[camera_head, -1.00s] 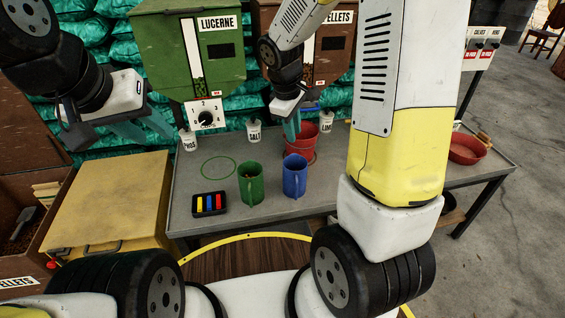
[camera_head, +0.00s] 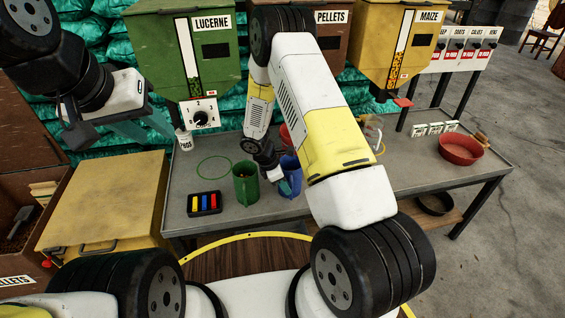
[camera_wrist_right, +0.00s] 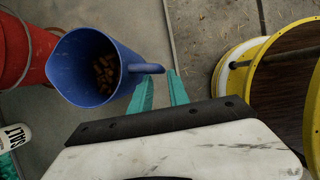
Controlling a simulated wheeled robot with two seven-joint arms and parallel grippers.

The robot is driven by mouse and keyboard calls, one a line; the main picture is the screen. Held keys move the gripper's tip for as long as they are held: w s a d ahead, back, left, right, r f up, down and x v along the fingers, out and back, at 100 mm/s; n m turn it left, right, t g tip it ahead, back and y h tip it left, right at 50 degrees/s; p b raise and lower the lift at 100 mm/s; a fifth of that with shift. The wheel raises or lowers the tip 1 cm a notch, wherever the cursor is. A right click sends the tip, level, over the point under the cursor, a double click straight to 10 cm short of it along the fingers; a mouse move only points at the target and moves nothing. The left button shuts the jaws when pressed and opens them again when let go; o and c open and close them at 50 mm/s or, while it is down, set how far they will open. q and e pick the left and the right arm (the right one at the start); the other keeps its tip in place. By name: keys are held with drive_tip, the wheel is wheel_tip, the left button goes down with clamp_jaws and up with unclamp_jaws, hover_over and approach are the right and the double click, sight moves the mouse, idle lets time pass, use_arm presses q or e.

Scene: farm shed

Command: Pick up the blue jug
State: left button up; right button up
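The blue jug (camera_head: 292,178) stands upright on the grey table, partly hidden by my right gripper in the head view. The right wrist view shows the jug (camera_wrist_right: 72,72) from above with brown pellets inside. Its handle points toward my right gripper (camera_wrist_right: 162,73). The two teal fingers are apart, with the handle's end at their tips; I see no closed grip on it. In the head view my right gripper (camera_head: 283,185) is at the jug's left side. My left gripper (camera_head: 146,126) is raised at the left, open and empty, away from the jug.
A green jug (camera_head: 245,182) stands just left of the blue one, near a black tray (camera_head: 204,213) with coloured blocks. A red bucket (camera_wrist_right: 14,50) is close to the blue jug. A red bowl (camera_head: 461,149) sits at the table's right. Feed bins stand behind.

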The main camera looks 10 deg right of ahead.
drive_tip(key=x, duration=0.4)
drive_tip(key=shift+s+d+f, duration=0.1)
drive_tip(key=shift+d+f, duration=0.1)
clamp_jaws()
idle(1.2)
